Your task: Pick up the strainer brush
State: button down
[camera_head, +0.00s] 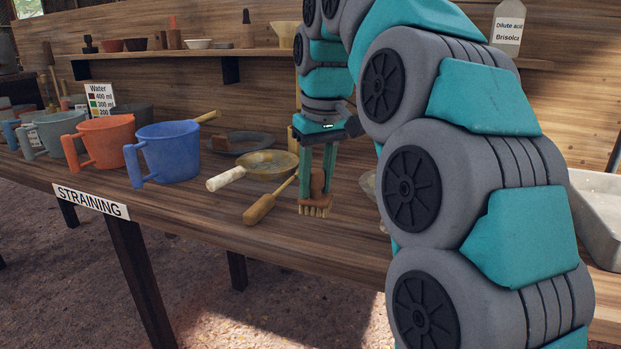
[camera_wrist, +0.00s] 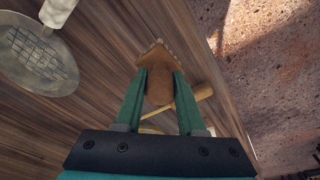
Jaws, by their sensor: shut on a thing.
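The strainer brush (camera_head: 314,208) is a small brown wooden brush with pale bristles. My gripper (camera_head: 317,192) points down and its two green fingers are shut on the brush's body, one on each side. The bristles hang below the fingertips, at or just above the table; I cannot tell whether they touch it. In the wrist view the brush (camera_wrist: 159,58) sits between the fingertips of my gripper (camera_wrist: 159,80), with its bristles at the far end. My arm hides the table to the right.
A wooden-handled tool (camera_head: 262,208) lies just left of the brush. A round strainer (camera_head: 268,165) with a pale handle is behind it; it also shows in the wrist view (camera_wrist: 38,55). Blue (camera_head: 172,152) and orange (camera_head: 105,142) jugs stand left. The table's front edge is close.

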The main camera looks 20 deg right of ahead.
jog(key=s+r+b, duration=0.1)
jog(key=s, duration=1)
jog(key=shift+d, duration=0.3)
jog(key=shift+s, duration=0.1)
jog(key=c, duration=1)
grip_release()
grip_shut()
